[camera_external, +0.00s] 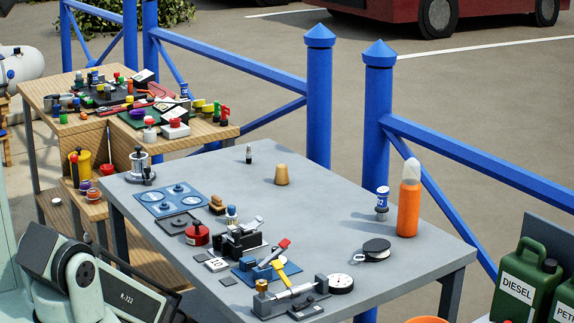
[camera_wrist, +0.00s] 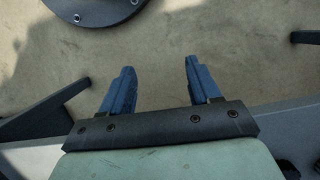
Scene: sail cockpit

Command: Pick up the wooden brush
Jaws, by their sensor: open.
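A small brown block that looks like the wooden brush (camera_external: 217,204) lies on the grey table (camera_external: 330,210), left of the middle, beside the blue plate with round fittings. Its fine detail is too small to tell. My gripper (camera_wrist: 159,68) shows in the wrist view with its two blue fingers apart and nothing between them. It points at bare sandy-coloured ground, and the brush is not in that view. In the external view my arm is at the lower left, off the table's near left side, and my fingers do not show there.
Close around the brush are a blue plate (camera_external: 172,199), a small white-and-blue bottle (camera_external: 232,214), a red pot (camera_external: 197,234) and a black clamp-like device (camera_external: 240,238). A tan cork (camera_external: 282,175) and an orange bottle (camera_external: 408,205) stand farther off. The table's middle is clear.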

